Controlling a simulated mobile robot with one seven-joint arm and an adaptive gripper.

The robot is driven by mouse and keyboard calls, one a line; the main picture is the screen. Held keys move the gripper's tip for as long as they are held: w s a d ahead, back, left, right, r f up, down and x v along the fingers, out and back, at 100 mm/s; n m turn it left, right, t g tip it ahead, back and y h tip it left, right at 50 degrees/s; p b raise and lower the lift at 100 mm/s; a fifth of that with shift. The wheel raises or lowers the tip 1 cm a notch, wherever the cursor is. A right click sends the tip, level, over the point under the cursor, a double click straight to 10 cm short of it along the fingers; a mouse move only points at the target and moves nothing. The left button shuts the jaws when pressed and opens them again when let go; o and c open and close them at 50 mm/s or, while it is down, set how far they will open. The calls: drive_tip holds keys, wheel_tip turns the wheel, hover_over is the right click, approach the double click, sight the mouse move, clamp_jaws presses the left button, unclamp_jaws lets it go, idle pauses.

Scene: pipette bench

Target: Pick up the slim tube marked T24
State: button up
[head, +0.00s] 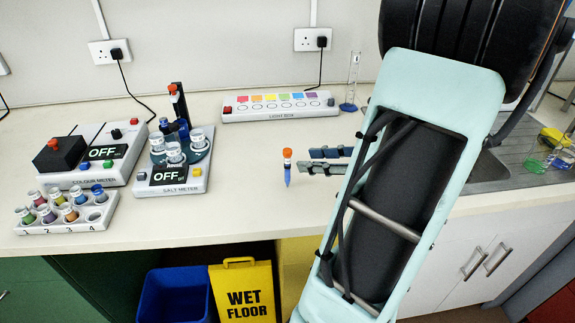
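A slim blue tube with an orange cap (287,167) stands upright on the bench near the middle of the head view. Its lower end narrows to a point, and any marking such as T24 is too small to read. My gripper (303,160) reaches in from the right, mostly hidden behind my arm. Its two dark fingers lie roughly level and apart, pointing left. The tube is just left of the fingertips, and I see no finger closed on it. The gripper looks open and empty.
A light box (279,106) and a measuring cylinder (351,82) stand behind. Left are the salt meter (189,182), the colour meter (128,138) and a rack of vials (68,226). The sink (480,172) is right.

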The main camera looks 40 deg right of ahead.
hover_over(287, 181)
drive_tip(key=f, duration=0.3)
drive_tip(key=shift+w+d+f+b, duration=0.25)
drive_tip(key=shift+w+f+b, duration=0.05)
drive_tip(key=shift+w, duration=0.05)
clamp_jaws()
